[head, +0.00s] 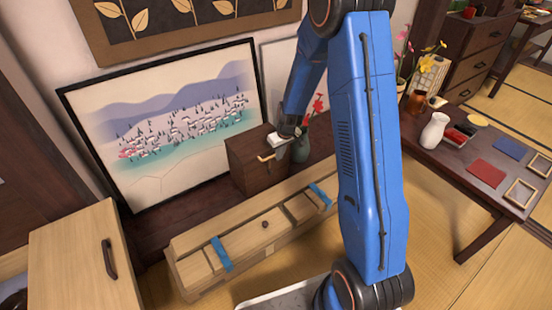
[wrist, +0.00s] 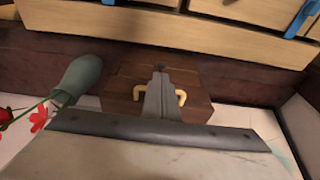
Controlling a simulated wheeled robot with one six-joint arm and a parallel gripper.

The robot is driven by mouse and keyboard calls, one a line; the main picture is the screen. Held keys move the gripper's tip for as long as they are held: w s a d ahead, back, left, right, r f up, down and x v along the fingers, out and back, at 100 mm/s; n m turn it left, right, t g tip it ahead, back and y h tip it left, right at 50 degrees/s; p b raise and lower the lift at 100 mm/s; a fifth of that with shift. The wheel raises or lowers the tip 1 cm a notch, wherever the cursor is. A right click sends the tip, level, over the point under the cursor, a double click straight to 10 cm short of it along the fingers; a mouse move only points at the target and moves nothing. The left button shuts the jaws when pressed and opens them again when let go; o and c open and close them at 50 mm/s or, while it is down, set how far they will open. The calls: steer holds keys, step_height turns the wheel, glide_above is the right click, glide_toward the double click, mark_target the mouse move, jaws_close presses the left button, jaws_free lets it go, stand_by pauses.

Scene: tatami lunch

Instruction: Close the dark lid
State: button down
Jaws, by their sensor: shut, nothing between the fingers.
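A small dark brown wooden box (head: 258,165) stands behind the long pale wooden box, below the landscape picture. It has a cream handle (head: 266,158). The dark box also shows in the wrist view (wrist: 193,88), with its handle (wrist: 181,97) partly behind my fingers. I cannot tell how far its dark lid is open. My gripper (wrist: 160,72) is shut and empty, its fingers in front of the dark box in the wrist view. In the head view my gripper's pale body (head: 278,141) is at the box's upper right; contact is unclear.
A green vase (head: 301,149) with red flowers stands close right of the dark box. The long pale box (head: 264,224) with blue strips lies in front. A pale cabinet (head: 80,255) stands at left. A low table (head: 455,160) with a white jug (head: 433,132) is at right.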

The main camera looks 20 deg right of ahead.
steer(key=s+d, duration=0.2)
steer(key=s, duration=0.6)
steer(key=shift+s+d+r, duration=0.15)
steer(key=shift+s, duration=0.05)
steer(key=s+a+r, duration=0.1)
steer(key=s+r, duration=0.3)
steer(key=r, duration=0.3)
steer(key=s+a+r+t, duration=0.1)
steer(key=s+a+r, duration=0.15)
steer(key=r, duration=0.55)
steer(key=s+a+r, duration=0.1)
steer(key=s+r, duration=0.4)
steer(key=r, duration=0.2)
steer(key=s+r+m, duration=0.1)
steer(key=s+r, duration=0.2)
steer(key=s, duration=0.3)
steer(key=s+d+r+m, duration=0.1)
steer(key=s+r, duration=0.3)
steer(key=s, duration=0.3)
steer(key=s+r+m+t, duration=0.1)
steer(key=s+r, duration=0.3)
steer(key=s, duration=0.3)
steer(key=shift+d+h, duration=0.4)
